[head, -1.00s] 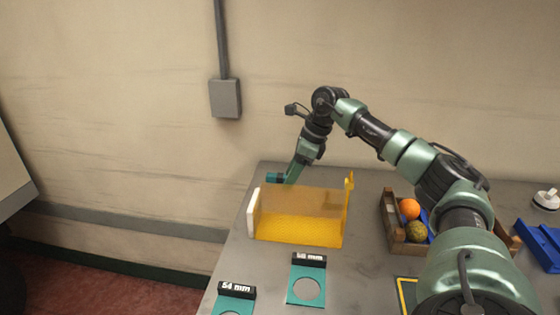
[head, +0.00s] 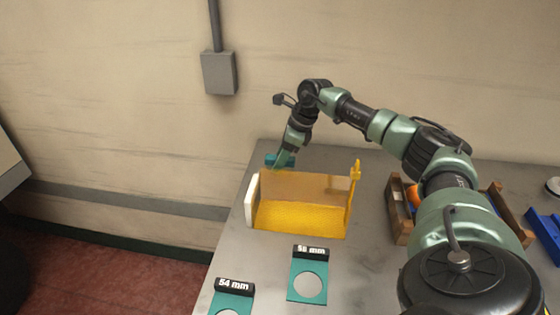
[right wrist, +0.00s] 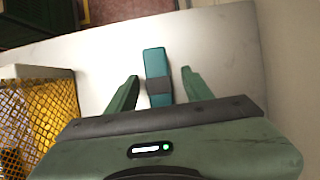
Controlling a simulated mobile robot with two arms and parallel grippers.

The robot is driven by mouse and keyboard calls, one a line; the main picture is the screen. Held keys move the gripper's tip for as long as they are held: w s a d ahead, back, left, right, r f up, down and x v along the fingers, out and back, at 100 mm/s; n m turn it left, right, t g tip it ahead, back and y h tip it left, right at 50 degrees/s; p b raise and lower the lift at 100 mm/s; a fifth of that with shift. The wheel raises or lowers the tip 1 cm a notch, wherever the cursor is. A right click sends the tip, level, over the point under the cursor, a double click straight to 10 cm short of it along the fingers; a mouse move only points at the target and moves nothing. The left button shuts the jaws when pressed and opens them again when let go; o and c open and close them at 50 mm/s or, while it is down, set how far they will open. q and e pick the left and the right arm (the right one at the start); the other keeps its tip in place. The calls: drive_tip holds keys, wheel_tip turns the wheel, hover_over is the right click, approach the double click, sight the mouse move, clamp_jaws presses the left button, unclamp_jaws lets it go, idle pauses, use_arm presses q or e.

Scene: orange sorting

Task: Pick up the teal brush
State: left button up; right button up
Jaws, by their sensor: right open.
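The teal brush (right wrist: 155,64) lies on the grey table in the right wrist view, with a dark band across its near part. It sits between the two green fingers of my right gripper (right wrist: 160,85), which are open with a gap on each side. In the head view the brush (head: 278,160) shows as a small teal block behind the yellow bin, at the far left of the table. My right gripper reaches down to it there, and its fingertips are partly hidden behind the bin. My left gripper is not in view.
The yellow mesh bin (head: 300,218) with a white end stands just in front of the brush; it also shows in the right wrist view (right wrist: 40,112). Teal gauge plates (head: 300,287) lie nearer. A wooden crate (head: 400,232) with an orange (head: 412,195) is at right.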

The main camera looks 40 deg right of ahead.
drive_tip(key=shift+a, duration=0.1)
drive_tip(key=shift+c, duration=0.3)
clamp_jaws()
